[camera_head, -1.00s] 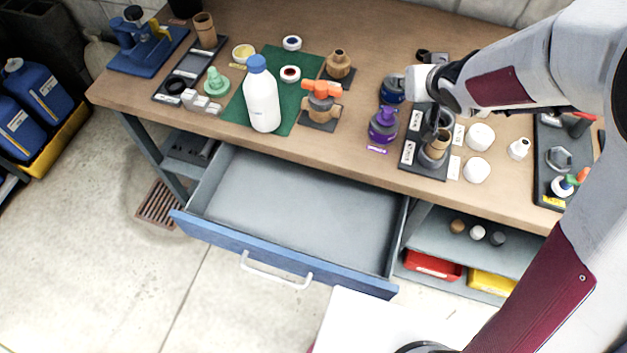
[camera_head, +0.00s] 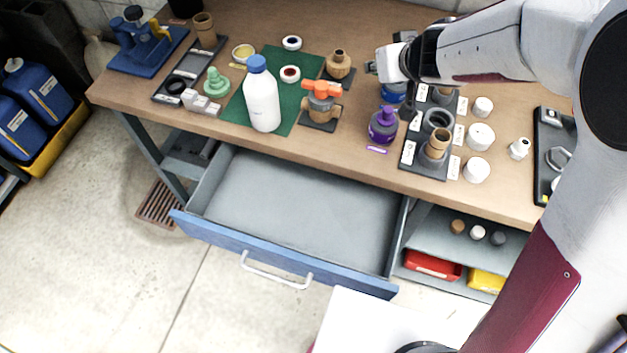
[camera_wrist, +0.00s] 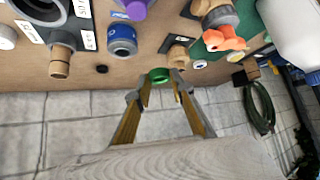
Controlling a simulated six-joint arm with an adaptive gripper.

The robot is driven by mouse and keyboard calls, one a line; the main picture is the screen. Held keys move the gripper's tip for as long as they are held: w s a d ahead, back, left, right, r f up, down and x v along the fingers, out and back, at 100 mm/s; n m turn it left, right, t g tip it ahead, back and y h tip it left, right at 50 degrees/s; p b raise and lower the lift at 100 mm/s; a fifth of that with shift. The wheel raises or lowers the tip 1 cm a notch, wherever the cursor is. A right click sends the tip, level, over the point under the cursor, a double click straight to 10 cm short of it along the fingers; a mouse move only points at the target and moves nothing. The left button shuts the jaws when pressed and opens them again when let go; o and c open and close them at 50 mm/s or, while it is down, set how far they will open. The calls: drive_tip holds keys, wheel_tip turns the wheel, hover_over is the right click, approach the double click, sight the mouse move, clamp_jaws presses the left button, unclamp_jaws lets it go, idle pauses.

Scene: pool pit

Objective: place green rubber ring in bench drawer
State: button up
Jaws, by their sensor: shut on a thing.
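The green rubber ring (camera_wrist: 158,75) shows in the wrist view between the fingertips of my gripper (camera_wrist: 160,82), which is shut on it. In the head view my gripper (camera_head: 376,67) hangs over the back of the bench, and the ring cannot be made out there. The bench drawer (camera_head: 290,212) is pulled open below the bench's front edge. Its inside is bare, and its blue front (camera_head: 280,258) has a white handle. My gripper is behind the drawer and up to its right.
A purple-capped container (camera_head: 382,126), blue container (camera_head: 392,92) and dark fittings tray (camera_head: 426,164) stand at the front right. Open floor lies before the drawer.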

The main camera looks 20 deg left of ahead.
drive_tip(key=s+a+r+n+g+y, duration=0.15)
drive_tip(key=a+r, duration=0.25)
drive_tip(key=a, duration=0.6)
drive_tip(key=s+a+r+n+g+y, duration=0.1)
drive_tip(key=s+a+r+n, duration=0.2)
drive_tip(key=a, duration=0.7)
drive_tip(key=s+a+r+n+g+y, duration=0.1)
drive_tip(key=s+a+r+n, duration=0.2)
drive_tip(key=a, duration=0.6)
drive_tip(key=n+g, duration=0.4)
hover_over(273, 208)
wheel_tip(273, 208, down, 28)
drive_tip(key=shift+y, duration=0.45)
drive_tip(key=shift+f, duration=2.95)
